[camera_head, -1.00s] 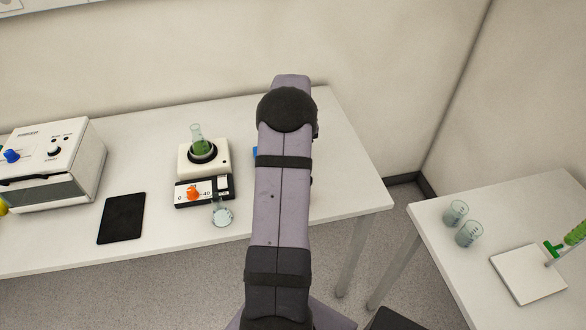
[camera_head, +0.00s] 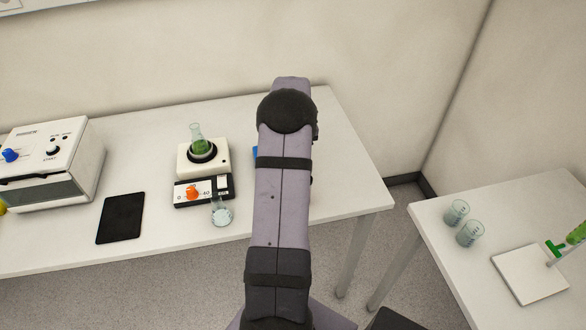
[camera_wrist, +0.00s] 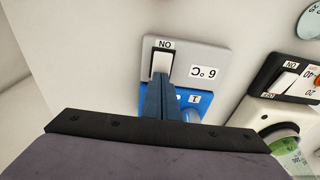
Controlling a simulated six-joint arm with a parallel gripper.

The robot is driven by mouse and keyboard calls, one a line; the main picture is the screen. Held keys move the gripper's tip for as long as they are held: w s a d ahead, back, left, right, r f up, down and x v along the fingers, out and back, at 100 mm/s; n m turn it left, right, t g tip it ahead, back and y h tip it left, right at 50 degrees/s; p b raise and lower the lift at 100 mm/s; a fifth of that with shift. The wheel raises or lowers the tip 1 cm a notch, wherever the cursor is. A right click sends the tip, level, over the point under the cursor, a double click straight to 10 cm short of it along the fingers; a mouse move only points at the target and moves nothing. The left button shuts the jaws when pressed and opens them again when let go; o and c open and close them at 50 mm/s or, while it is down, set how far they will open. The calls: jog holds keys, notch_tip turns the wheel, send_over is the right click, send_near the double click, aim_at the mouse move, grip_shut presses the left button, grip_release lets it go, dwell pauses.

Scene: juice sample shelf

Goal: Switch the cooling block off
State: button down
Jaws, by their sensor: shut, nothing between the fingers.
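In the wrist view the cooling block is a blue body (camera_wrist: 199,99) with a grey panel (camera_wrist: 205,55) marked 6 °C. A white rocker switch (camera_wrist: 161,64) in a dark frame sits on the panel, with an ON label at its far end. My gripper (camera_wrist: 161,84) is shut and empty, its dark blue fingers over the near end of the switch. They hide that end and any label there; I cannot tell whether they touch it. In the head view only a blue edge of the block (camera_head: 255,153) shows beside my arm, and my gripper is hidden.
A white heater (camera_head: 221,161) with an orange knob and a flask of green liquid stands left of the block. A beaker (camera_head: 221,214) stands before it. A black pad (camera_head: 121,218) and a white machine (camera_head: 45,163) are further left.

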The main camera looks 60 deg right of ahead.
jog(key=shift+f, duration=0.15)
notch_tip(320, 180, up, 7)
jog(key=p, duration=0.5)
dwell(0.5)
dwell(0.4)
jog(key=w+a+r+n, duration=0.1)
jog(key=w+a, duration=0.1)
jog(key=a, duration=0.7)
jog(key=w+a+r+n, duration=0.1)
jog(key=w+a+n, duration=0.1)
jog(key=a, duration=0.6)
jog(key=w+a+r+n+b, duration=0.1)
jog(key=w+a, duration=0.2)
jog(key=a, duration=0.6)
jog(key=shift+w+a+r+y, duration=0.2)
jog(key=shift+w+a+y, duration=0.15)
jog(key=shift+w+y, duration=0.05)
jog(key=s+a+f+n, duration=0.1)
jog(key=s+a+n, duration=0.1)
jog(key=s+a, duration=0.4)
jog(key=s+a+f+n+g+b, duration=0.1)
jog(key=s+a+n, duration=0.2)
jog(key=s+a, duration=0.4)
jog(key=a, duration=0.7)
jog(key=shift+a, duration=0.3)
